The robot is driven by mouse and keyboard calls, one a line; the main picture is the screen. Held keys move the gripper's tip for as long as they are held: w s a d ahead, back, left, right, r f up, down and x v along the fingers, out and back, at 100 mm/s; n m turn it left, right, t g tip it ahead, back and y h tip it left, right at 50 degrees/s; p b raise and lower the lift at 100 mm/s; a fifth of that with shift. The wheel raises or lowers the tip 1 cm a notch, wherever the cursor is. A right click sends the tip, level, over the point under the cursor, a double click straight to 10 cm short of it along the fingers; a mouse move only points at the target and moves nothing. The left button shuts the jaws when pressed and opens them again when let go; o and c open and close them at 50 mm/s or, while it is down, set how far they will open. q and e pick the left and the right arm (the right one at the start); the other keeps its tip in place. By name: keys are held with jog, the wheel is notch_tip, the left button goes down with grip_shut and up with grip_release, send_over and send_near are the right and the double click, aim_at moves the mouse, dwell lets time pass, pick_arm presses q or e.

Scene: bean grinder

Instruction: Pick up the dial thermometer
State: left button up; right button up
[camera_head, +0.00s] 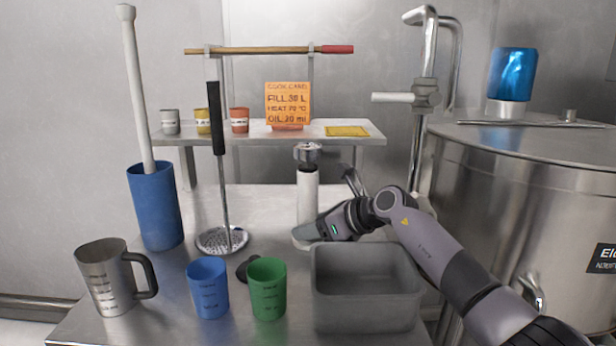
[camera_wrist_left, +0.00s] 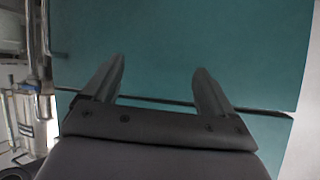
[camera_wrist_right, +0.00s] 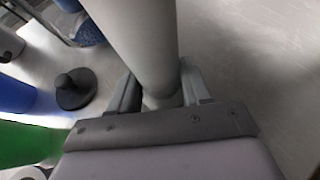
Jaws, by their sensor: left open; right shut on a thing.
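My right gripper (camera_head: 309,232) is shut on the lower part of an upright white cylinder (camera_head: 308,198) with a metal head. The cylinder stands between the fingers in the right wrist view (camera_wrist_right: 140,40). No dial face shows in any view, so I cannot tell whether this cylinder is the dial thermometer. Whether its bottom touches the table is hidden. My left gripper (camera_wrist_left: 157,78) is open and empty in the left wrist view, facing a teal surface. It is outside the head view.
A grey bin (camera_head: 366,300) stands below my right forearm. Green (camera_head: 267,289) and blue (camera_head: 208,288) cups, a metal jug (camera_head: 104,280) and a black knobbed piece (camera_wrist_right: 76,89) stand left. A shelf (camera_head: 350,133) is behind; a large steel kettle (camera_head: 520,200) is right.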

pick_arm(q)
jog(key=w+d+r+m+h, duration=0.1)
jog(key=d+r+m+h, duration=0.55)
jog(key=r, duration=0.65)
jog(key=d+r+m+g+h, duration=0.1)
jog(key=d+r+m+h, duration=0.5)
jog(key=r, duration=0.7)
jog(key=w+d+r+m+h, duration=0.1)
jog(key=d+r+m+h, duration=0.45)
jog(key=r, duration=0.75)
jog(key=m+t+y, duration=0.7)
jog(key=m+y, duration=0.9)
jog(key=y, duration=0.1)
send_near(304, 156)
jog(key=w, duration=0.2)
jog(key=shift+d+x, duration=0.15)
jog(key=shift+x, duration=2.6)
jog(key=shift+d+x, duration=0.1)
jog(key=shift+x, duration=2.65)
jog(key=shift+s, duration=0.1)
